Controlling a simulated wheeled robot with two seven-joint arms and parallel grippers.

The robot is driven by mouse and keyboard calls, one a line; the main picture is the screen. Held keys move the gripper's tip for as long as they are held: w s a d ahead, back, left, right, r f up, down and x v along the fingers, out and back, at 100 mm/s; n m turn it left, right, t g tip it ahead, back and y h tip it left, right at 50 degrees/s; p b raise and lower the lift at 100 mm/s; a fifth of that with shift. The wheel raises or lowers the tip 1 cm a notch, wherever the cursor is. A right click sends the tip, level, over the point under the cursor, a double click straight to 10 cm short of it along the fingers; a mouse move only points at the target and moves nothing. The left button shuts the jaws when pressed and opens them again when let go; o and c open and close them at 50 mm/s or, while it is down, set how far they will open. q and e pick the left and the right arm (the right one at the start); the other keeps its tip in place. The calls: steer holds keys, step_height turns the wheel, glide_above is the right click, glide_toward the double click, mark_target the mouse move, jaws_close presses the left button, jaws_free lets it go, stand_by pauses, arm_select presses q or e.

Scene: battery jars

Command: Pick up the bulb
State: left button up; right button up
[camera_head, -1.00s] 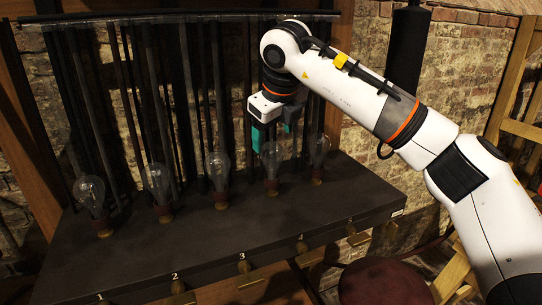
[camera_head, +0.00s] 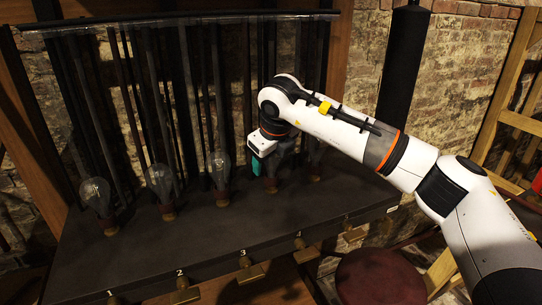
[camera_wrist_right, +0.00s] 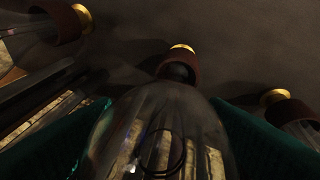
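Several clear glass bulbs with dark red collars and brass bases stand in a row on the dark bench. My right gripper (camera_head: 268,166) points down over the fourth bulb from the left, which it mostly hides in the head view. In the right wrist view this bulb (camera_wrist_right: 160,130) lies between the two teal fingers, its collar and brass base beyond them. The fingers are apart on either side of the glass; whether they touch it is unclear. Other bulbs (camera_head: 97,195), (camera_head: 161,185) and (camera_head: 218,173) stand to the left. My left gripper is out of view.
A neighbouring bulb (camera_head: 316,160) stands close to the right, partly behind my arm. Dark vertical rods (camera_head: 185,95) rise behind the row. The dark bench (camera_head: 190,240) is clear in front, with numbered brass fittings (camera_head: 250,272) along its edge. A round red stool (camera_head: 380,280) stands below.

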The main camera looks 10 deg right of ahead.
steer(key=c, duration=0.9)
steer(key=shift+r, duration=0.15)
steer(key=shift+c, duration=0.2)
